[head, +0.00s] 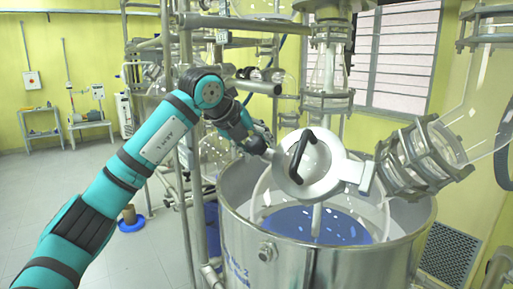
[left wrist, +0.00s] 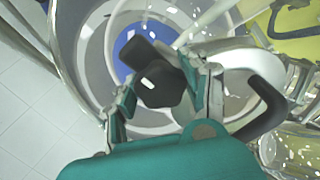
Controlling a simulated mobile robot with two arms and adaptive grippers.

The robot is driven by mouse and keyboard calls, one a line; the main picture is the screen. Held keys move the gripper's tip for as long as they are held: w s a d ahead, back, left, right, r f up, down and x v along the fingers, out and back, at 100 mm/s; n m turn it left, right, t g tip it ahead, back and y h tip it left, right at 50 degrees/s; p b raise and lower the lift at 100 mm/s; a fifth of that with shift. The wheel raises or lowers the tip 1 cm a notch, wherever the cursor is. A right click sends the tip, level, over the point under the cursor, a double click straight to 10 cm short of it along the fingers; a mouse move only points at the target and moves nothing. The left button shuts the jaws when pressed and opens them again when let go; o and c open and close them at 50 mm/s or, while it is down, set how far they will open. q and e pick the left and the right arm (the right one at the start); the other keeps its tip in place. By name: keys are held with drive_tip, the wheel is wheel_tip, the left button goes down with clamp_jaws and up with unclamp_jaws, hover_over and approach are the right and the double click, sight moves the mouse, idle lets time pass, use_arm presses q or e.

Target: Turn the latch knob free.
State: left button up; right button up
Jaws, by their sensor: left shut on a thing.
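The black latch knob (left wrist: 160,86) shows in the left wrist view between the two teal fingers of my left gripper (left wrist: 157,98). The gripper is shut on it. In the head view my left gripper (head: 264,147) reaches the left edge of a round pale lid (head: 318,182) and hides the knob there. The lid has a curved black handle (head: 301,156), which also shows at the right of the left wrist view (left wrist: 268,105). My right gripper is in neither view.
The lid sits over a large steel vessel (head: 300,262) with a glass bowl and blue contents (head: 318,226). A clamped glass flange (head: 420,158) stands close right of the lid. Metal frame pipes (head: 186,200) rise behind my left arm. The floor at left is mostly clear.

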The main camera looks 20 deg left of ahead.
use_arm(q)
drive_tip(key=shift+r, duration=0.15)
idle(0.3)
drive_tip(key=o, duration=1.2)
drive_tip(key=v, duration=1.2)
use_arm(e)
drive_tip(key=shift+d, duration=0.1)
